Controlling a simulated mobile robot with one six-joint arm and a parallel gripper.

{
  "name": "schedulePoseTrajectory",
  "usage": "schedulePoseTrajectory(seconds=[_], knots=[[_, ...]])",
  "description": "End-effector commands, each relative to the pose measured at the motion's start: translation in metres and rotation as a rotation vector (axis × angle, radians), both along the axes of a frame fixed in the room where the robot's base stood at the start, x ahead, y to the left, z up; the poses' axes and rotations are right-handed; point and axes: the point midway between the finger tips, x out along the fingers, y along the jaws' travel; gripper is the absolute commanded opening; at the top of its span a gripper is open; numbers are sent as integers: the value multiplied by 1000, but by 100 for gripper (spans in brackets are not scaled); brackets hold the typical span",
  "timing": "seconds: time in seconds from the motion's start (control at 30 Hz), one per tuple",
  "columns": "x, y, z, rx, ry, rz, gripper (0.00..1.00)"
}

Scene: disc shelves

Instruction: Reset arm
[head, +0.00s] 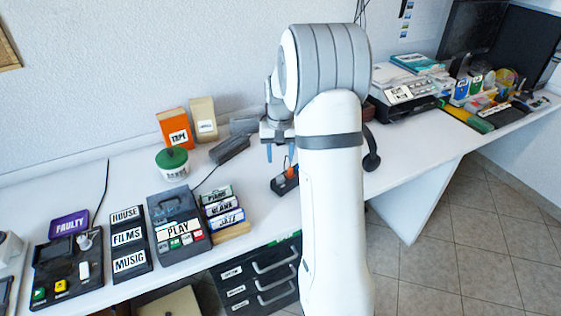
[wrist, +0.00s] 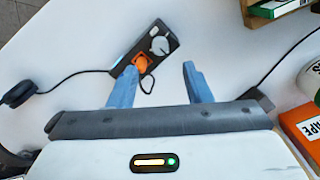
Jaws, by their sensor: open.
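My gripper (head: 281,152) hangs over the back part of the white desk, fingers pointing down. Its two blue fingers are apart with nothing between them, and they show in the wrist view (wrist: 158,84). My white and grey arm fills the middle of the head view and hides part of the desk. Below the gripper lies a small black power strip (head: 284,184) with an orange plug. In the wrist view the strip (wrist: 147,52) lies beyond the fingertips, with the orange plug (wrist: 141,63) near the left finger.
Left of my gripper stand an orange TAPE box (head: 174,130), a beige box (head: 203,120) and a green-lidded pot (head: 173,163). A PLAY device (head: 178,225) and stacked cases (head: 222,209) are nearer the front. A black headset (head: 371,150) is right of my arm.

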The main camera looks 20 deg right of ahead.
Motion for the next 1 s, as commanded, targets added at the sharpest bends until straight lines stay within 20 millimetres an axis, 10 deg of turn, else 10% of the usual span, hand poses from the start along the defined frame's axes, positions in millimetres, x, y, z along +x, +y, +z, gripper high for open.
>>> schedulePoseTrajectory(seconds=[0.57,1.0], knots=[[-4,6,10,-2,-8,10,45],[-124,91,117,-27,-113,187,45]])
